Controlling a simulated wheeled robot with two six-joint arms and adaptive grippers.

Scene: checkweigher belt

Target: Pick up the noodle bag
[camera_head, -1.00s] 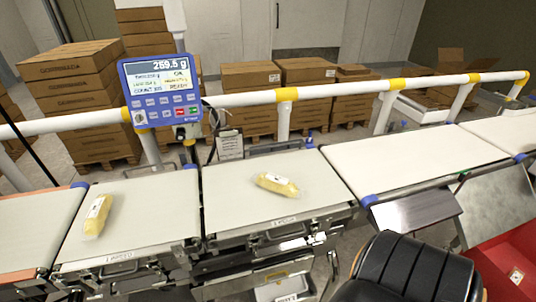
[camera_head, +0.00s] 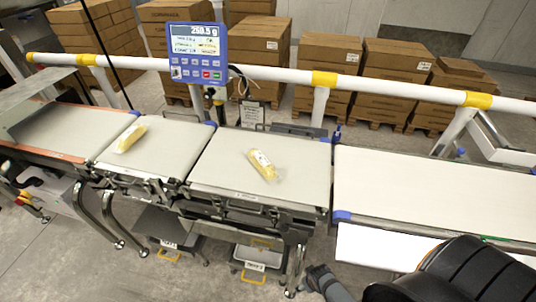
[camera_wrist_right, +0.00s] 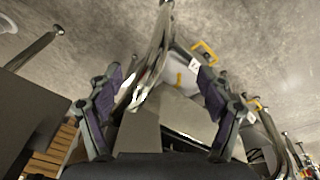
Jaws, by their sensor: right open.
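Two pale yellow noodle bags with white labels lie flat on the belts in the head view. One noodle bag (camera_head: 262,165) is near the middle of the centre belt. The other noodle bag (camera_head: 130,138) is on the left part of the shorter belt to its left. My right gripper (camera_head: 322,285) is at the bottom edge of the head view, in front of and below the belts, apart from both bags. In the right wrist view my right gripper (camera_wrist_right: 162,92) has its two fingers wide apart with nothing held between them. No bag is discernible in the wrist view. My left gripper is out of view.
A blue weighing display (camera_head: 198,52) stands behind the belts. A white rail with yellow bands (camera_head: 325,79) runs along the back. The wide right belt (camera_head: 415,190) is bare. Carton stacks (camera_head: 252,60) stand behind the rail. Metal frame legs and yellow-handled bins (camera_head: 250,262) are below the belts.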

